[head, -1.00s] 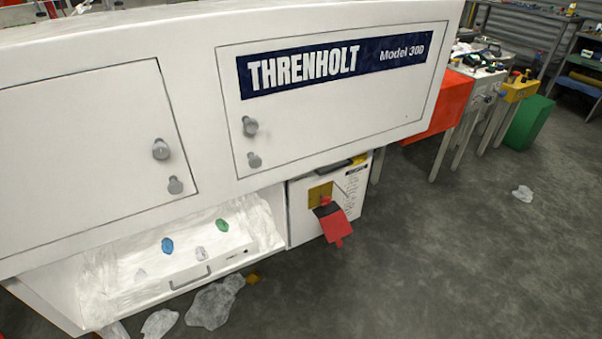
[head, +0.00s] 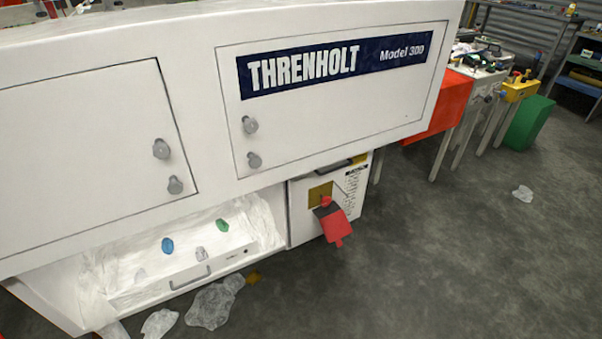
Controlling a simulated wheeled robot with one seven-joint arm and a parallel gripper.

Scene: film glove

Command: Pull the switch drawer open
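A white box front (head: 301,217) sits under the right end of the big white machine. It carries a yellow plate (head: 320,192) with a red and black switch lever (head: 334,222), a dark handle (head: 334,166) along its top edge and a printed label (head: 355,182). Its front looks about level with its surround; I cannot tell whether it is slightly out. To its left, a low white drawer-like front (head: 225,262) with a grey handle (head: 190,279) lies in an open bay. My gripper is not in view.
Blue (head: 167,245), green (head: 222,225) and clear crumpled bits (head: 201,253) lie in the bay. Clear film (head: 212,304) and a yellow scrap (head: 253,277) lie on the floor in front. The grey floor to the right is mostly clear, with one film scrap (head: 522,193).

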